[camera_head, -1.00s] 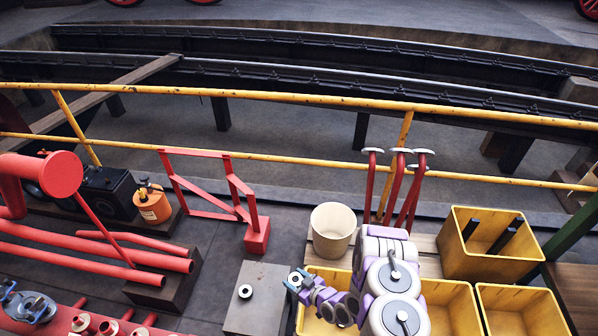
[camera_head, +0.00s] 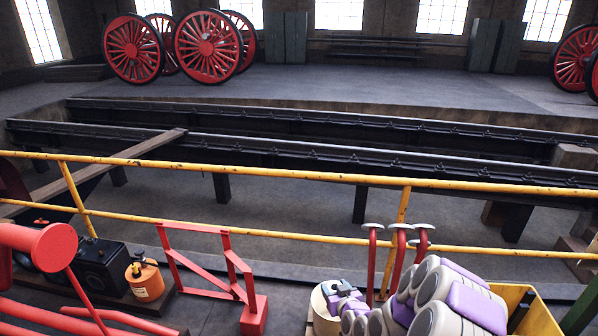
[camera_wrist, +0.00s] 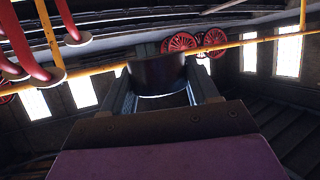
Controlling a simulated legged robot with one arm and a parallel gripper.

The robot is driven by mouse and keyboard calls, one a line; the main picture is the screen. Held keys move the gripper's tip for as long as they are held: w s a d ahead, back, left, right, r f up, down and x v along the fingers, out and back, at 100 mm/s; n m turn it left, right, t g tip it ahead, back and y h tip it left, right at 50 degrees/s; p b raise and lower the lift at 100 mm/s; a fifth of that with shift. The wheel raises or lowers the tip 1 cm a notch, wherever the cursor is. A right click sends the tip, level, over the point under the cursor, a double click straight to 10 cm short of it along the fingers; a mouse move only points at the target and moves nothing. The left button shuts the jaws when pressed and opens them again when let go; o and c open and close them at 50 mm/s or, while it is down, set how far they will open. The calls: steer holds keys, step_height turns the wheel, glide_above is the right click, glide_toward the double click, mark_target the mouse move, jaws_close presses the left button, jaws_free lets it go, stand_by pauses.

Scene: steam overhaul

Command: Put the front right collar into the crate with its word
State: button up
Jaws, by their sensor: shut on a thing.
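My gripper (camera_wrist: 160,92) is shut on a dark round collar (camera_wrist: 158,72), held between its two fingers in the wrist view. The collar cannot be made out clearly there. One yellow crate (camera_head: 543,316) shows in part at the lower right, behind my arm. Its front and any word on it are out of view.
A red frame (camera_head: 205,262) and an orange can (camera_head: 146,280) stand to the left.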

step_height(320, 180, up, 15)
steer(key=s+d+m+h, duration=0.1)
steer(key=d+m+h, duration=0.1)
steer(key=h, duration=0.1)
steer(key=shift+s+d+r+m+t, duration=0.2)
steer(key=shift+s+d+m+t, duration=0.1)
steer(key=shift+s+d, duration=0.1)
steer(key=shift+a, duration=0.15)
